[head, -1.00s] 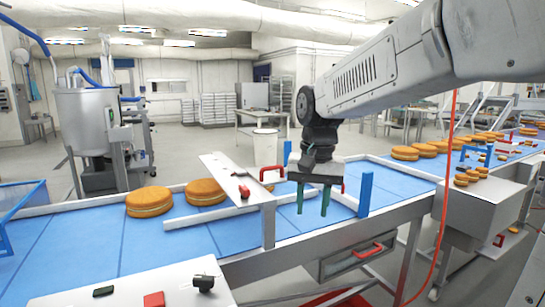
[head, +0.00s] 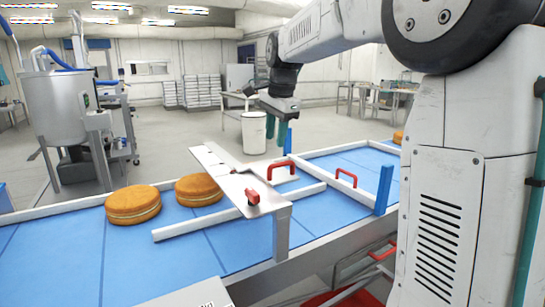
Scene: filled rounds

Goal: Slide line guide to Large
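The line guide is a set of white rails over the blue belt. A grey metal plate (head: 232,184) spans the belt, carrying a red knob (head: 252,196). I cannot read any Large mark. My gripper (head: 276,131) hangs above the far side of the belt, behind and above the handles in the picture. Its green fingers are apart and hold nothing. It touches no handle that I can see.
Two filled round cakes (head: 133,204) sit on the blue belt (head: 60,250) at left. Blue posts (head: 384,188) stand at the belt edges. A white bin (head: 253,132) and a steel mixer (head: 62,112) stand beyond. My own column fills the right side.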

